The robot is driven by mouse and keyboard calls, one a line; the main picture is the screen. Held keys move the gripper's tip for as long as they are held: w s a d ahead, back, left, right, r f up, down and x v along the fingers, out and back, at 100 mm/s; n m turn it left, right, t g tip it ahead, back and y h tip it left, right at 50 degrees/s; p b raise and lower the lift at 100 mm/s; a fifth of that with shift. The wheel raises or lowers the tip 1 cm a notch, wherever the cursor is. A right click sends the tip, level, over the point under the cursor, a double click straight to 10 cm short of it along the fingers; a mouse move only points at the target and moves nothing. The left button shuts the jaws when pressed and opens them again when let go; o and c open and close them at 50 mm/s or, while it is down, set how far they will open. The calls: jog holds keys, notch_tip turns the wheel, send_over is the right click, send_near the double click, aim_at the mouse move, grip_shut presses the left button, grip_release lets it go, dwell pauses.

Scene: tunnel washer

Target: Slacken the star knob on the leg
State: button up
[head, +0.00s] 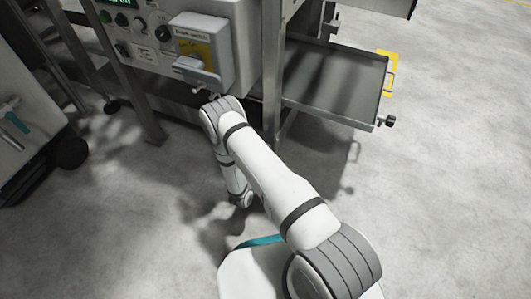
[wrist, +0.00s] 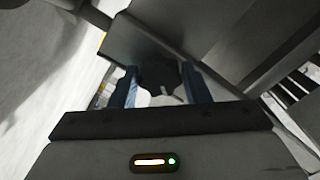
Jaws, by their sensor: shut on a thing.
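In the wrist view, a dark star knob (wrist: 160,78) with a lobed rim sits between the two blue fingers of my gripper (wrist: 160,84). The fingers are closed on it, one at each side. Its far side and stem are hidden. In the head view a grey metal leg (head: 274,90) of the machine stands behind my arm. My gripper and the held knob cannot be made out in the head view.
A shallow metal tray (head: 340,75) sticks out right of the leg, with a small black knob (head: 389,121) at its corner. A control box (head: 203,50) hangs above my arm. A wheeled cart (head: 25,130) stands at the left. The floor at the right is clear.

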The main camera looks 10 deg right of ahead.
jog(key=shift+s+d+f+n, duration=0.1)
jog(key=shift+d+n, duration=0.05)
jog(key=shift+n, duration=1.65)
jog(key=shift+s+d+f+n, duration=0.1)
jog(key=shift+n, duration=1.7)
jog(key=o, duration=1)
jog(key=shift+w+a, duration=0.1)
jog(key=shift+c, duration=0.2)
jog(key=shift+r, duration=0.1)
jog(key=shift+a, duration=0.1)
jog(key=p+v, duration=0.2)
jog(key=v, duration=0.5)
jog(key=shift+s+p, duration=0.3)
jog(key=shift+p, duration=0.05)
